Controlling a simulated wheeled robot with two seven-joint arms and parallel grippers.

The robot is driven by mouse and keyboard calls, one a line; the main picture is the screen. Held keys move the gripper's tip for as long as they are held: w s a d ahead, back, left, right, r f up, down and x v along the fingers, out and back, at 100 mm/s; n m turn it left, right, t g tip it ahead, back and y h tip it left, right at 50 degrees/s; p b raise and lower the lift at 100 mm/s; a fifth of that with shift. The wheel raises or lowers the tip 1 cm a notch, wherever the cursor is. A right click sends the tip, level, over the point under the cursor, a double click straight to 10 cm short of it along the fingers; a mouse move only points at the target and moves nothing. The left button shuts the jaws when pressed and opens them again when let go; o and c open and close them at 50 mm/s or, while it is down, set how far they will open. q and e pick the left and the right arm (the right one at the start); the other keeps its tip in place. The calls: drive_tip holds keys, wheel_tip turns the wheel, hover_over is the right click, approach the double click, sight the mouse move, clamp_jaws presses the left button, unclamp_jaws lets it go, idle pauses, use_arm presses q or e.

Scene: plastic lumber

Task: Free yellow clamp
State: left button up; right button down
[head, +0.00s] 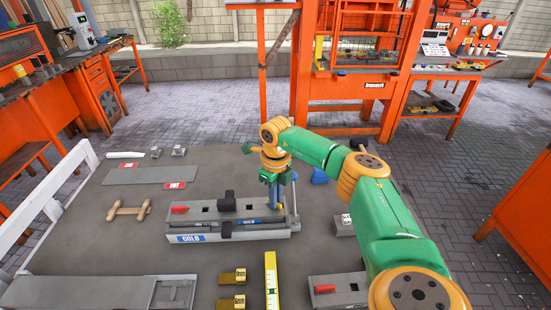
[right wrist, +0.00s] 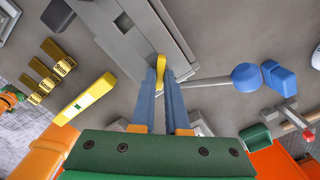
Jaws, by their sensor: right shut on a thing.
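My right gripper (head: 274,192) is over the right end of the grey "COLD" fixture (head: 265,235) in the head view. In the right wrist view its two blue fingers (right wrist: 164,78) are shut on a small yellow clamp piece (right wrist: 158,63). That piece sits at the grey fixture (right wrist: 125,40), and the fingers hide its lower part. In the head view the gripper hides the clamp. A grey lever with a blue ball knob (right wrist: 246,77) reaches out just right of the fingers. My left gripper is not in view.
A yellow level (head: 271,280) and yellow brackets (head: 232,277) lie in front of the fixture. A wooden piece (head: 129,212) and a grey plank (head: 140,175) lie left. The table front left holds another long grey fixture (head: 80,292).

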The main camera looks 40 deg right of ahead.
drive_tip(key=n, duration=0.8)
drive_tip(key=shift+f+n, duration=0.15)
drive_tip(key=shift+n, duration=0.25)
drive_tip(key=c, duration=0.8)
unclamp_jaws()
drive_tip(key=shift+w+a, duration=0.1)
drive_tip(key=shift+a, duration=0.05)
drive_tip(key=shift+o, duration=0.2)
wheel_tip(320, 180, up, 8)
drive_tip(key=p, duration=0.7)
drive_tip(key=shift+f, duration=0.35)
drive_tip(key=shift+f, duration=0.1)
